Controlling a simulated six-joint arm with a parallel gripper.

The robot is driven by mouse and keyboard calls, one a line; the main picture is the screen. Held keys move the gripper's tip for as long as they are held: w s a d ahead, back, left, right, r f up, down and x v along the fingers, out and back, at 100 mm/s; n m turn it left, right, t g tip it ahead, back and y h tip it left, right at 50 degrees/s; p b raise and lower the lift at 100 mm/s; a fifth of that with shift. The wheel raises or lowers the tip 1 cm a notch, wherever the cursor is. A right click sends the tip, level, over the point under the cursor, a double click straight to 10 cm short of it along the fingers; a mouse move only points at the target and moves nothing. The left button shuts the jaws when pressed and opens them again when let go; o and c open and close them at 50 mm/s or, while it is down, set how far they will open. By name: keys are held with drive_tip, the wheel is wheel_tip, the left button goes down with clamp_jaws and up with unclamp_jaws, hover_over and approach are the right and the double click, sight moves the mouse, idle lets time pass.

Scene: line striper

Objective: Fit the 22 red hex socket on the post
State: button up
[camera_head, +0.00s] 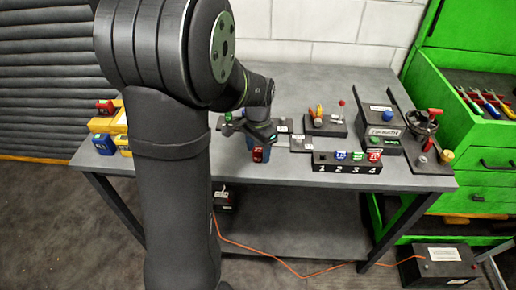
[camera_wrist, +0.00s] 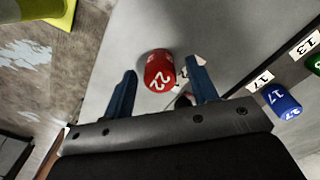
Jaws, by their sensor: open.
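The red hex socket (camera_wrist: 158,72) marked 22 lies in the wrist view between and just beyond the tips of my open gripper (camera_wrist: 162,75). Its numbered face is turned towards the camera. In the head view the red socket (camera_head: 258,154) shows right by my gripper (camera_head: 260,150), near the front edge of the table. The gripper's blue fingers are apart, with nothing clearly held. I cannot tell which item is the post.
A black rack (camera_head: 346,167) numbered 1 to 4 holds blue, green and red sockets on the grey table (camera_head: 300,88). Yellow bins (camera_head: 104,124) stand at the left.

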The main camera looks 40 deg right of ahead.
drive_tip(key=c, duration=0.9)
drive_tip(key=shift+c, duration=0.2)
drive_tip(key=shift+r, duration=0.7)
drive_tip(key=shift+r, duration=1.8)
drive_tip(key=w+d+r, duration=0.3)
drive_tip(key=d, duration=0.5)
drive_tip(key=w+d+r, duration=0.3)
drive_tip(key=d, duration=0.6)
drive_tip(key=shift+w+a+f, duration=0.1)
drive_tip(key=shift+f, duration=1.45)
drive_tip(key=shift+w+f, duration=0.1)
drive_tip(key=shift+f, duration=1.45)
